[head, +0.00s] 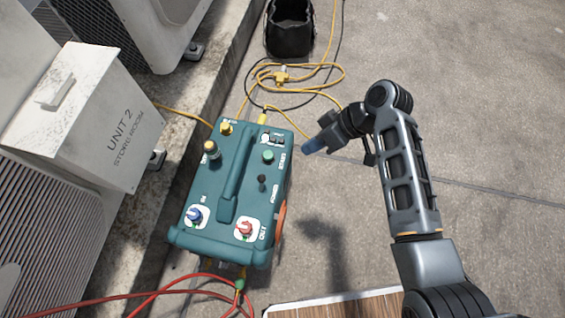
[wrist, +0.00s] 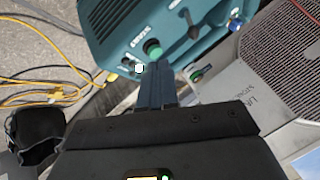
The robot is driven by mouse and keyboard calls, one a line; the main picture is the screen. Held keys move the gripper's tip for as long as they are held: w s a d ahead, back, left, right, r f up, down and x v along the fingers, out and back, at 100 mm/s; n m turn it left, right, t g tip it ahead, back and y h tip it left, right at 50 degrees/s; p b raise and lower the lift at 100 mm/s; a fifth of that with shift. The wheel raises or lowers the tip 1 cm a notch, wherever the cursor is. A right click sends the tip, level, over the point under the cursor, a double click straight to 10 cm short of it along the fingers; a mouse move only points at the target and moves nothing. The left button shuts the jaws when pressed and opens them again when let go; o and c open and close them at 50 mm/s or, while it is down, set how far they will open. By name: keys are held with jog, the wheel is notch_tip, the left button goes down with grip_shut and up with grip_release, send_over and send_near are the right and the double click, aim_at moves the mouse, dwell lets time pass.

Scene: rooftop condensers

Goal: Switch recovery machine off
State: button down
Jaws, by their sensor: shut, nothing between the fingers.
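The recovery machine (head: 190,240) is a teal box with a top handle, standing on the concrete. On its top are a green button (head: 268,156) beside a label that seems to read START, and a black toggle (head: 262,180) beside one that seems to read POWER. My gripper (head: 306,148) is shut and empty, just right of the machine near the green button. In the wrist view its blue fingertips (wrist: 157,68) lie just below the green button (wrist: 152,48), with the black toggle (wrist: 190,24) beyond to the right. I cannot tell whether they touch anything.
The top also carries a blue knob (head: 194,214), a red knob (head: 244,229) and a gauge-like fitting (head: 211,149). Yellow hoses (head: 320,86) and red hoses (head: 130,297) lie around it. A UNIT 2 box (head: 75,115) stands left, a black bag (head: 290,38) behind. Right floor is clear.

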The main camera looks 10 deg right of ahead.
aim_at(261, 183)
jog(key=shift+w, duration=0.15)
jog(key=b+x, duration=0.1)
jog(key=x, duration=0.2)
jog(key=s+a+b+x, duration=0.1)
jog(key=b+x, duration=0.1)
jog(key=x, duration=0.2)
jog(key=s+r+b+x, duration=0.1)
jog(key=x, duration=0.3)
jog(key=shift+a, duration=0.3)
jog(key=shift+s+a+r, duration=0.2)
jog(key=shift+s+a, duration=0.1)
jog(key=shift+a, duration=0.15)
jog(key=shift+r, duration=0.1)
jog(key=shift+s+r, duration=0.1)
jog(key=shift+s, duration=0.1)
